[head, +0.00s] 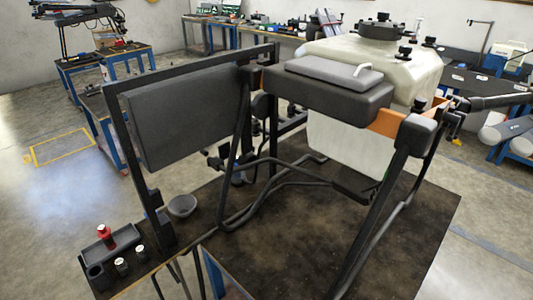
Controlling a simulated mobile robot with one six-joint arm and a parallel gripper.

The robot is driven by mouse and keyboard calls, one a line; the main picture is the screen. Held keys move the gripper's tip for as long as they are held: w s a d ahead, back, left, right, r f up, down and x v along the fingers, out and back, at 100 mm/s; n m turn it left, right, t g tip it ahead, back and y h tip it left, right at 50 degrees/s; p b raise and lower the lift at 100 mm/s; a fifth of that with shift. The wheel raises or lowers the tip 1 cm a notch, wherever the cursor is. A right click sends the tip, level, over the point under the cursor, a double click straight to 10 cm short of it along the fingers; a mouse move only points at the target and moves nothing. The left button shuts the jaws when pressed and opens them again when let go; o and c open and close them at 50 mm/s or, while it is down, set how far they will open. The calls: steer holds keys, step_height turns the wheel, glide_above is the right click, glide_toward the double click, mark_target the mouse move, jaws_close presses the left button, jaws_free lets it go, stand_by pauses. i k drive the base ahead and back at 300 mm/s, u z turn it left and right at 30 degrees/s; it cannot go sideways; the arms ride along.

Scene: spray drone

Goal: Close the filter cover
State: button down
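The spray drone stands on a dark-topped workbench (420,215), with a black tube frame and a whitish tank (410,62) at its upper right. A black round cap (380,28) sits on top of the tank. A dark grey block with a light handle (330,74) sits in front of the tank. No part is clearly recognisable as the filter cover from here, and I cannot tell whether it is open. The underside of the tank is partly hidden by the frame tubes. My gripper is not in view.
A large dark panel (180,115) in a black frame stands at the left. A grey bowl (182,205) and a tray (112,244) with a red-bodied bottle (105,236) lie on the bench's left part. The bench's right front is bare. Other workbenches stand behind.

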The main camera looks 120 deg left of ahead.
mark_target(248, 157)
steer(key=z, duration=0.05)
steer(key=k, duration=0.2)
steer(key=u, duration=3.4)
steer(key=k, duration=0.3)
steer(key=u, duration=1.55)
